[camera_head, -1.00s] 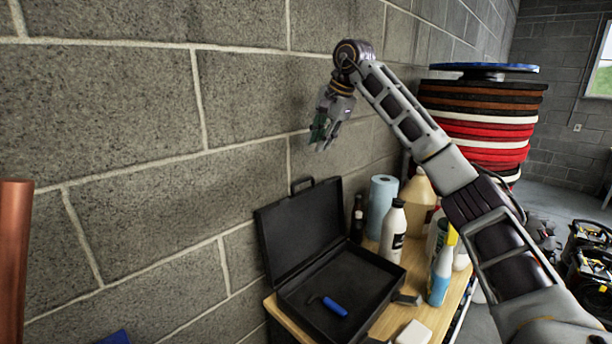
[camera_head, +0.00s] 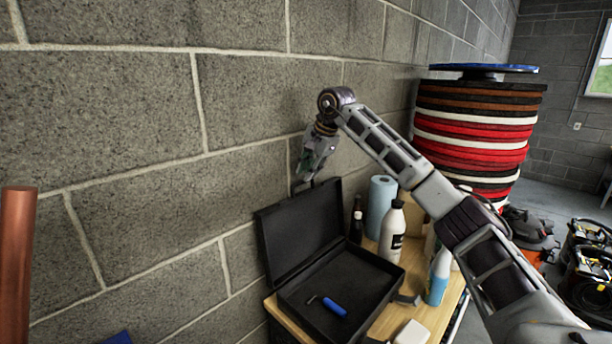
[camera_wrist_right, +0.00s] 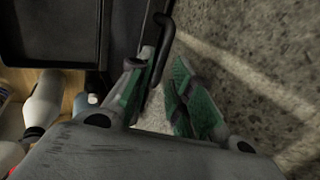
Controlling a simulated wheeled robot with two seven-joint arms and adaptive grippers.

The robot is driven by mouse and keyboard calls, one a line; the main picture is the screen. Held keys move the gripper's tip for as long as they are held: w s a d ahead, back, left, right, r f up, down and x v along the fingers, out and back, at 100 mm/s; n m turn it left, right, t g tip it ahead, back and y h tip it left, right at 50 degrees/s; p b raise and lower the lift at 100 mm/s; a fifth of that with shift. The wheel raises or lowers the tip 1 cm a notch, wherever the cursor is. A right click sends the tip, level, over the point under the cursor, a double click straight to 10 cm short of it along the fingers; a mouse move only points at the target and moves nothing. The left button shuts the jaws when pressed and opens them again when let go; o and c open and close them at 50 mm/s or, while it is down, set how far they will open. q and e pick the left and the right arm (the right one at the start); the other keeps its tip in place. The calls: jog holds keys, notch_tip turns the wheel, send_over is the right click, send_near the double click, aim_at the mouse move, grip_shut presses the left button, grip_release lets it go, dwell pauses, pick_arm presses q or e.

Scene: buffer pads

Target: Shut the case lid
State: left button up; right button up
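The black case (camera_head: 335,290) stands open on the wooden bench. Its lid (camera_head: 300,232) is raised and leans back toward the block wall. A blue-handled tool (camera_head: 334,306) lies in the case. My right gripper (camera_head: 306,178) is above the lid's top edge, close to the wall. In the right wrist view its green-padded fingers (camera_wrist_right: 155,92) are apart, with the lid's edge and handle (camera_wrist_right: 162,50) by the left finger. I cannot tell whether the finger touches the lid. My left gripper is not in view.
A blue paper roll (camera_head: 380,205), a white bottle (camera_head: 392,232) and a spray bottle (camera_head: 438,278) crowd the bench right of the case. A white block (camera_head: 411,333) lies near the front. The block wall is close behind the lid.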

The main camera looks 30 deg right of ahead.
jog(key=shift+x, duration=1.5)
grip_shut()
